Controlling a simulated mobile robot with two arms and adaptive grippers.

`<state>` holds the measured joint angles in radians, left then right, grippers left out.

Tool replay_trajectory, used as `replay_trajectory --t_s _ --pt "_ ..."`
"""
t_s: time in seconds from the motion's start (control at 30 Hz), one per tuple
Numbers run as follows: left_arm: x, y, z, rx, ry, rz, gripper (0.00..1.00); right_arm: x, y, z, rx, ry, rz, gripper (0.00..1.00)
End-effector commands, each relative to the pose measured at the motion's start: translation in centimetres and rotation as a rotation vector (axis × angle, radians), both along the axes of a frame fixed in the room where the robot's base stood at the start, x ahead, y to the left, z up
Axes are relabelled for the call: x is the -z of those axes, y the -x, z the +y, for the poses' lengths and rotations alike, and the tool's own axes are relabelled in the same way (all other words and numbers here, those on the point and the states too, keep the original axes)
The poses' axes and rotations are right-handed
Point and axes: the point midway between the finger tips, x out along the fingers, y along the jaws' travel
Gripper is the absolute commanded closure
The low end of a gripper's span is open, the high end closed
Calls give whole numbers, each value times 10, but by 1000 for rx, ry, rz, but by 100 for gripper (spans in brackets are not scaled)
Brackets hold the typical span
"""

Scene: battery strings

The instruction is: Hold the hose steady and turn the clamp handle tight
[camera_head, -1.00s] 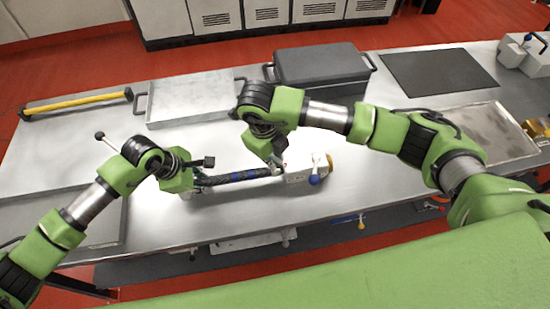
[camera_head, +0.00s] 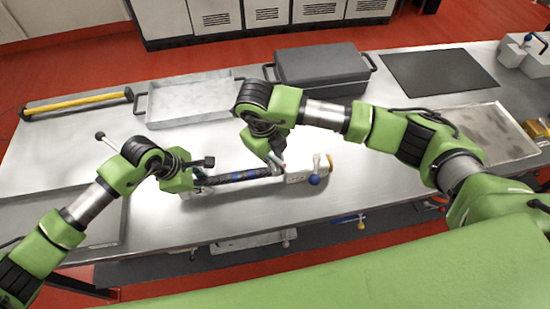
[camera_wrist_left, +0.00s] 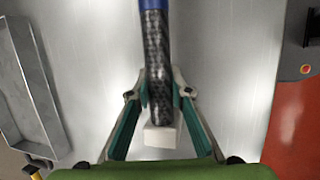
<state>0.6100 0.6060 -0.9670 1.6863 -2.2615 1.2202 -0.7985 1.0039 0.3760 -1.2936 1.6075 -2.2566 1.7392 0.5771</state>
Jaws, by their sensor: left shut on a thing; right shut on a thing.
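The dark braided hose (camera_head: 240,175) with blue bands lies across the middle of the metal table. In the left wrist view the hose (camera_wrist_left: 158,70) runs up between the fingers. My left gripper (camera_head: 200,178) is shut on the hose near its left end; it also shows in the left wrist view (camera_wrist_left: 160,98). The clamp fixture (camera_head: 297,175), a pale block with a blue ball-ended handle (camera_head: 314,180), stands at the hose's right end. My right gripper (camera_head: 279,168) is shut at the clamp fixture; its arm partly hides the fingers, and what they hold is unclear.
A grey metal tray (camera_head: 150,117) and a dark lidded box (camera_head: 320,82) stand at the back. A yellow-handled bar (camera_head: 75,102) lies at the back left. A black mat (camera_head: 440,90) lies at the back right. The table front is clear.

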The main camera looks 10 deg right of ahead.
Motion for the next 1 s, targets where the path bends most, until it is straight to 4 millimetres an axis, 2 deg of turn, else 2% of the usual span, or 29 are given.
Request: replay_trajectory --t_s 0.03,1.0 --pt "7 6 2 2 -9 17 100 1 -1 -1 8 3 -3 100" --pt "7 6 2 3 -9 16 100 1 -1 0 99 0 -3 100"
